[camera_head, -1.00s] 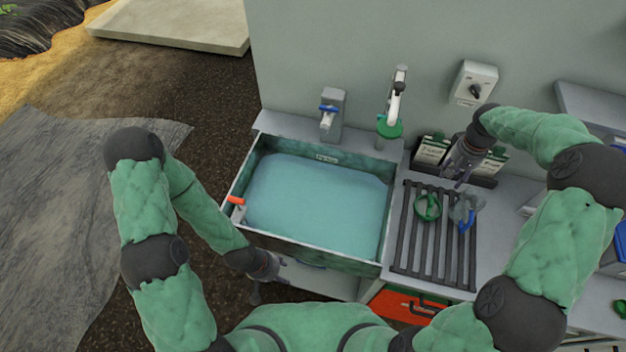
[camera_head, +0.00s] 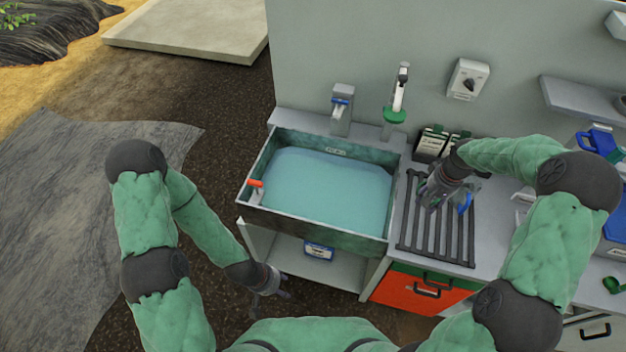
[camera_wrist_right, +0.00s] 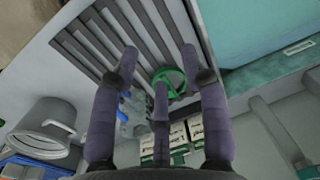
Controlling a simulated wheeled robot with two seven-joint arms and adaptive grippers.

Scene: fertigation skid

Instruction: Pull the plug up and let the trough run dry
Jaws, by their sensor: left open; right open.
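The trough (camera_head: 315,238) is a weathered metal basin holding blue-green water (camera_head: 325,190). A small piece with an orange top (camera_head: 256,183) and a pale lower part is at its left wall; I cannot tell whether it is the plug. No plug can be made out under the water. My left gripper (camera_head: 270,303) is open and empty, low in front of the trough's left front corner, outside it. My right gripper (camera_head: 432,196) is open above the slatted rack (camera_head: 436,245) right of the trough. In the right wrist view its fingers (camera_wrist_right: 160,65) point towards a green ring (camera_wrist_right: 168,80), apparently without holding it.
A clear object with blue parts (camera_wrist_right: 132,108) lies beside the ring. Two taps, one grey (camera_head: 342,115) and one with a green collar (camera_head: 394,115), stand behind the trough. Cartons (camera_head: 431,143) stand behind the rack. An orange drawer (camera_head: 405,292) is below it.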

